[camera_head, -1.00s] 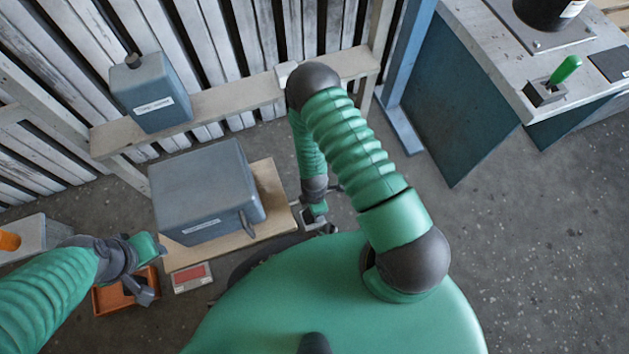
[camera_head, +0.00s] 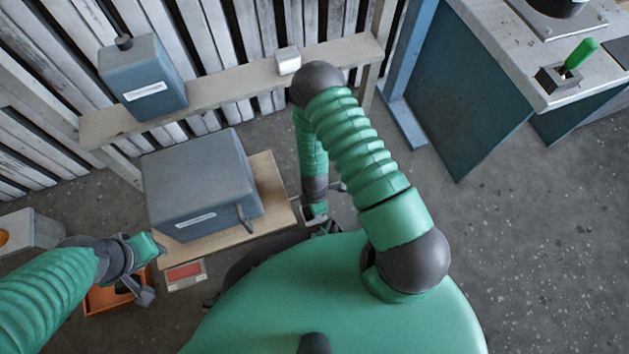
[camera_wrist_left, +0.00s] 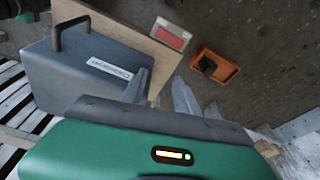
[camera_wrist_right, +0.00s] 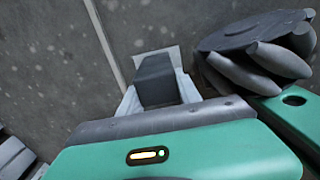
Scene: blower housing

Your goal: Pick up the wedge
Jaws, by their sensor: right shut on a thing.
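My right gripper (camera_wrist_right: 158,90) is shut on a dark grey block that looks like the wedge (camera_wrist_right: 156,78). In the right wrist view the block stands between the two light fingers, above the dark floor. In the head view this gripper (camera_head: 320,222) hangs low, right of the wooden board, beside my green body; the block is hard to make out there. My left gripper (camera_wrist_left: 158,92) is open and empty, its fingers spread near the grey housing and the board edge. In the head view it (camera_head: 150,272) hangs over the orange tray.
The large grey housing (camera_head: 196,180) sits on a wooden board (camera_head: 268,190). An orange tray (camera_wrist_left: 226,70) holds a dark piece, beside a red-and-white item (camera_wrist_left: 172,34). A shelf (camera_head: 225,82) carries a grey box (camera_head: 145,85) and a white block (camera_head: 289,60). Open floor lies right.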

